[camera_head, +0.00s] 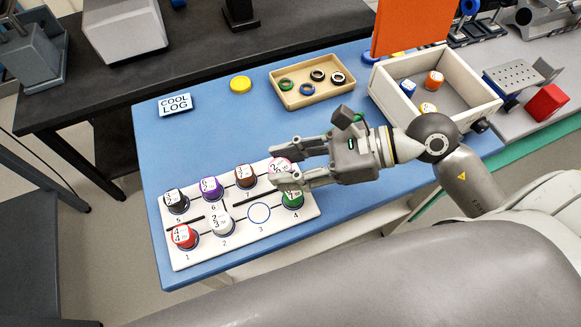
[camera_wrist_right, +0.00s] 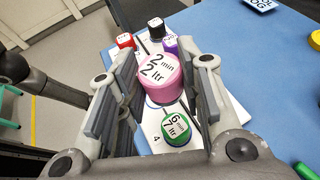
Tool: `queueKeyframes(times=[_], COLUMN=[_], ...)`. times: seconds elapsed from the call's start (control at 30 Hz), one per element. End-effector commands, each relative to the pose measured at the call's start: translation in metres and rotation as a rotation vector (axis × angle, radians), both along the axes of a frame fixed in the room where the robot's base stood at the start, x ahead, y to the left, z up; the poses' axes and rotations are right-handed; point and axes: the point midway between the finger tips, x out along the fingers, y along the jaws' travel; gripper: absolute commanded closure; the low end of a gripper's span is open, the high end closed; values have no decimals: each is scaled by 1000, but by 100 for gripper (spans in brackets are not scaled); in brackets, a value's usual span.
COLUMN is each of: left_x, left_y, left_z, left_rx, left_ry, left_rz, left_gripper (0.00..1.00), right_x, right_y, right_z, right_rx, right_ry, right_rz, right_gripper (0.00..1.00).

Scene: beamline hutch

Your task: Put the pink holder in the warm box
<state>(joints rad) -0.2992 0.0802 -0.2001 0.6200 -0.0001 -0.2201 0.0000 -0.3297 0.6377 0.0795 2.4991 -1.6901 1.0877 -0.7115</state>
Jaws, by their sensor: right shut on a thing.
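The pink holder (camera_wrist_right: 160,78), with a white label reading 2 min, 2 ltr, is between the two fingers of my right gripper (camera_wrist_right: 163,88). In the head view the holder (camera_head: 280,163) is partly hidden by the fingers of that gripper (camera_head: 276,171), at the back right of the white numbered rack (camera_head: 259,232). My right gripper is shut on it. I cannot tell whether its base still touches the rack. My left gripper is not in view.
A green holder (camera_head: 292,198) stands close in front of the pink one. Black, purple, brown, red and white holders stand on the rack; spot 3 is empty. A tan tray (camera_head: 312,98) with rings, a yellow disc (camera_head: 240,84) and a COOL LOG card (camera_head: 175,103) lie behind.

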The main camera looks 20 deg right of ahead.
Motion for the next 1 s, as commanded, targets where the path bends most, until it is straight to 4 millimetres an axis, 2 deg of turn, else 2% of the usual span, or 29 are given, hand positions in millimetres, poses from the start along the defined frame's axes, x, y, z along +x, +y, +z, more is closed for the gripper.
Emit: queueKeyframes(times=[0.03,0.37,0.47,0.5,0.7,0.87,1.0], left_x=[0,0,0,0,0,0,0], left_y=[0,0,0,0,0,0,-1], left_z=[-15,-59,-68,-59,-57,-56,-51], left_rx=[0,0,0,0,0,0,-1], left_ry=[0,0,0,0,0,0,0], left_rz=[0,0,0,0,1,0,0], left_gripper=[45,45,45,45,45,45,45], right_x=[3,18,36,41,56,63,63], right_y=[-1,-8,-15,-17,-23,-26,-26], right_z=[-7,-15,-37,-37,-58,-67,-86], right_rx=[0,-2,3,4,2,2,4], right_ry=[-7,-6,3,5,2,2,6], right_rz=[2,0,-4,-4,-1,-1,-2], right_gripper=[91,91,91,91,91,91,91])
